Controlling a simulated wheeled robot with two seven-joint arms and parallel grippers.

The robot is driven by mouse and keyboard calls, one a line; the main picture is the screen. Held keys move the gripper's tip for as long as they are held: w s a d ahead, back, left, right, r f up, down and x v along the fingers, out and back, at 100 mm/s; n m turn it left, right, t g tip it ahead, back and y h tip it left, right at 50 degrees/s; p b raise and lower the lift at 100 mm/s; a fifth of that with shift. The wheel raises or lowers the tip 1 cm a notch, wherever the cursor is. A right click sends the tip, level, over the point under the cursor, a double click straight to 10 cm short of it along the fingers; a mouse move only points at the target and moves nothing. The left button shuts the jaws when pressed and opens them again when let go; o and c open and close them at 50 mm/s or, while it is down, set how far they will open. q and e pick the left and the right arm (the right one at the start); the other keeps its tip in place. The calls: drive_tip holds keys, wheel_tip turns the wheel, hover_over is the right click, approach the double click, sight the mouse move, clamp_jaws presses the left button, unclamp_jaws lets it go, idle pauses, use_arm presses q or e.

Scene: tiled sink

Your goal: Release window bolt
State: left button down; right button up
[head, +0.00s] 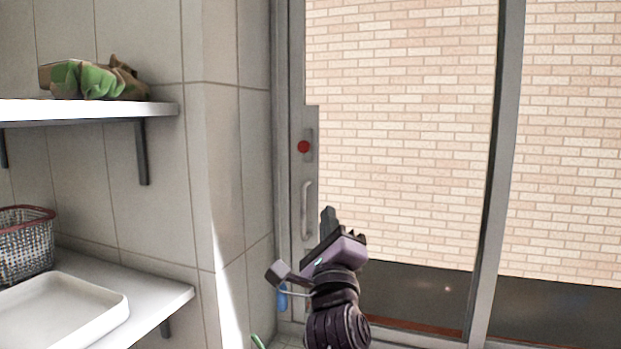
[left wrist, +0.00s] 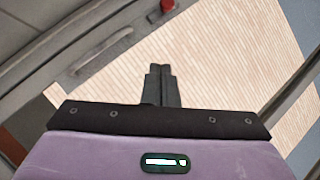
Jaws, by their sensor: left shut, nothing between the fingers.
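The window bolt shows as a red round knob (head: 303,147) on a grey plate on the left upright of the window frame. It also shows at the top of the left wrist view (left wrist: 167,5). A pale curved handle (head: 306,211) is on the same upright below it. My left gripper (head: 328,212) points up, to the right of the handle and lower than the red knob. Its fingers (left wrist: 162,70) are together with nothing between them, apart from the knob in the wrist view. My right gripper is in neither view.
A white shelf (head: 90,108) with a green and brown bundle (head: 92,78) juts from the tiled wall at left. Below it, a counter holds a wire basket (head: 25,245) and a white tray (head: 62,310). A brick wall (head: 410,130) shows behind the glass.

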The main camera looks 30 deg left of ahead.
use_arm(q)
approach(311, 162)
drive_tip(key=w+r, duration=0.3)
drive_tip(key=shift+a+r+y, duration=0.4)
drive_tip(key=shift+a+r, duration=0.7)
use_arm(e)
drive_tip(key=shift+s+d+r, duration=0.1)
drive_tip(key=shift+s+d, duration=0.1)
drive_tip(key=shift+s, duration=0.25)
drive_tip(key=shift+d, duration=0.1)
use_arm(q)
drive_tip(key=shift+r+p, duration=0.1)
drive_tip(key=shift+p, duration=0.25)
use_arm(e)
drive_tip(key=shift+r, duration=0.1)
